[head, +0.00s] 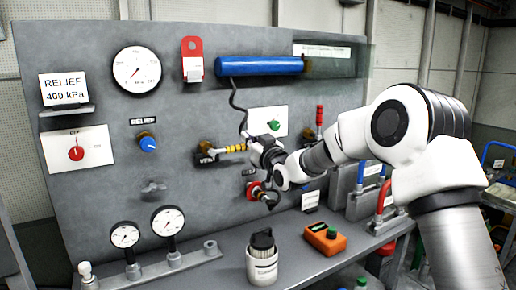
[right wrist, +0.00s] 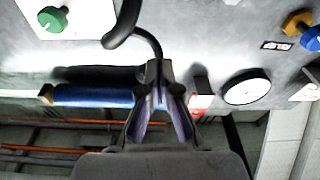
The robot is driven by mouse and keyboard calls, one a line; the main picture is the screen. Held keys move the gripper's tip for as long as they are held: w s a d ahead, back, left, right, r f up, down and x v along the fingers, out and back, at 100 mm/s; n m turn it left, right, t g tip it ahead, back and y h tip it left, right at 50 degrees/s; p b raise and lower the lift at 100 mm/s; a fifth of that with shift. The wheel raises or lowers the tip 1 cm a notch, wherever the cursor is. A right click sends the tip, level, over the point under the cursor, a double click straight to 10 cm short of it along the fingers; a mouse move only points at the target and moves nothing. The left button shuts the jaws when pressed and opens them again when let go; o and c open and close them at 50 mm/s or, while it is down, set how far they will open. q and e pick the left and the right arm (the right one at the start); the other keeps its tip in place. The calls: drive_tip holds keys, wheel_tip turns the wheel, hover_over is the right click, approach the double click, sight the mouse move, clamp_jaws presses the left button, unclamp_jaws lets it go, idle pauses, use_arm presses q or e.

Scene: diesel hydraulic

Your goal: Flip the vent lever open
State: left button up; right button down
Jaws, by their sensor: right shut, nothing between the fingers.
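The vent valve is a brass fitting low in the middle of the grey panel in the head view, with a black VENT label (head: 207,158) under it. A yellow-banded lever (head: 234,148) lies roughly level, reaching right from the valve. My right gripper (head: 250,139) is close to the lever's right end, in front of the panel; I cannot tell whether they touch. In the right wrist view the right gripper's fingers (right wrist: 158,68) are shut and empty. The lever is not discernible in that view. My left gripper is not in view.
A blue cylinder (head: 258,66) and dark hose (head: 236,96) are above the gripper; a green knob (head: 274,125) is beside it. A red-and-yellow knob (head: 256,190) is below. On the bench stand a white-labelled canister (head: 262,262) and an orange box (head: 324,240).

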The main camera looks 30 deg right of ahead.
use_arm(q)
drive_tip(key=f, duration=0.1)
drive_tip(key=b, duration=0.1)
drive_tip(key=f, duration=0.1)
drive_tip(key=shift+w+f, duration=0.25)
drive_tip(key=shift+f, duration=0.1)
use_arm(e)
drive_tip(key=s, duration=0.1)
drive_tip(key=s+f, duration=0.1)
drive_tip(key=s, duration=0.3)
drive_tip(key=shift+s+f, duration=0.25)
drive_tip(key=shift+f, duration=0.1)
drive_tip(key=shift+s, duration=0.1)
